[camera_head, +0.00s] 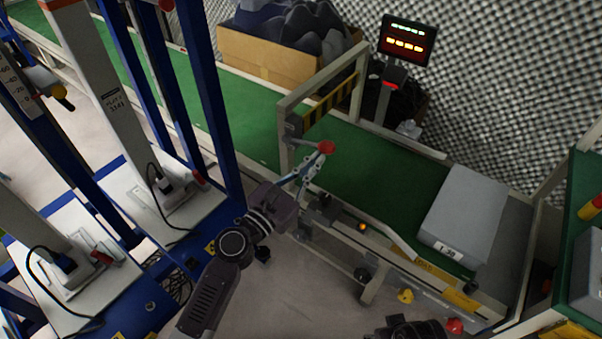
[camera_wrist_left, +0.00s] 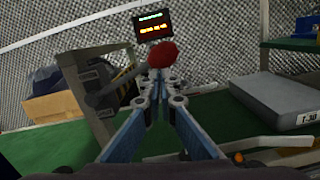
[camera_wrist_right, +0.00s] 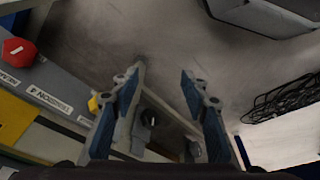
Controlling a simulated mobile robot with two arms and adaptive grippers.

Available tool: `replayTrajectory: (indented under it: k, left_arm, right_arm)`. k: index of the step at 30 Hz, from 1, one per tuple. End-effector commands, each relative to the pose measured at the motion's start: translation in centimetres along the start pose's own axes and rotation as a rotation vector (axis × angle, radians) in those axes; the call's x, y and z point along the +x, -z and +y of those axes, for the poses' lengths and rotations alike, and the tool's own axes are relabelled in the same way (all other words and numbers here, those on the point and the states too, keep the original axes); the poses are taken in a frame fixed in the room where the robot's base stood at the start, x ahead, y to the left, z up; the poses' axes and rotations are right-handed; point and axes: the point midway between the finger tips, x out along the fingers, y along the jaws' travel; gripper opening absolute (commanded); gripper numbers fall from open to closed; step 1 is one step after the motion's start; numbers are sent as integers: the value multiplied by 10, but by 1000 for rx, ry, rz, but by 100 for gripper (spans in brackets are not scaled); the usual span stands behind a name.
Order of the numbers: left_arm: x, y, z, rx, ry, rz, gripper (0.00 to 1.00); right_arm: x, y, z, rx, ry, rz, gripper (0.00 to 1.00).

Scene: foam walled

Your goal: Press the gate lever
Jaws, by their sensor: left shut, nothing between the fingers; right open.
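The gate lever's red ball knob (camera_head: 326,147) sits at the end of a short arm from the gate frame (camera_head: 287,125) over the green conveyor. In the left wrist view the red knob (camera_wrist_left: 162,55) is just beyond my fingertips, with its grey lever arm (camera_wrist_left: 112,98) to the left. My left gripper (camera_head: 318,166) is shut and empty, its tips close to the knob; I cannot tell whether they touch. My right gripper (camera_wrist_right: 172,85) is open and empty, low by the conveyor's front side; only its dark body shows at the bottom of the head view.
A grey box (camera_head: 465,212) lies at the conveyor's right end. A lit display (camera_head: 407,40) and a cardboard box (camera_head: 262,58) stand behind. Blue posts (camera_head: 215,100) rise left of my left arm. A red button (camera_wrist_right: 18,52) is on the side panel by my right gripper.

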Motion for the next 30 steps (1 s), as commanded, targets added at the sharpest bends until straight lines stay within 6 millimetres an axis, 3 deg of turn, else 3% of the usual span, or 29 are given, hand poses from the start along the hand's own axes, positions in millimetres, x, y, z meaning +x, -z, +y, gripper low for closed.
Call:
replayTrajectory:
  k: [1,6,15,22,30]
  left_arm:
    - [2,-10,2,-26,-5,-5,0]
    - [2,-18,5,-110,-14,-5,0]
    - [4,-28,11,-193,-22,-5,0]
    - [4,-33,13,-191,-22,-6,0]
    - [4,-34,15,-189,-21,-6,0]
  right_arm:
    - [10,-5,-1,-1,1,-12,42]
    - [47,-26,-3,-5,5,-34,42]
    - [91,-64,-5,-11,8,-62,42]
    - [107,-84,-7,-14,10,-75,42]
    - [114,-93,-7,-16,11,-78,42]
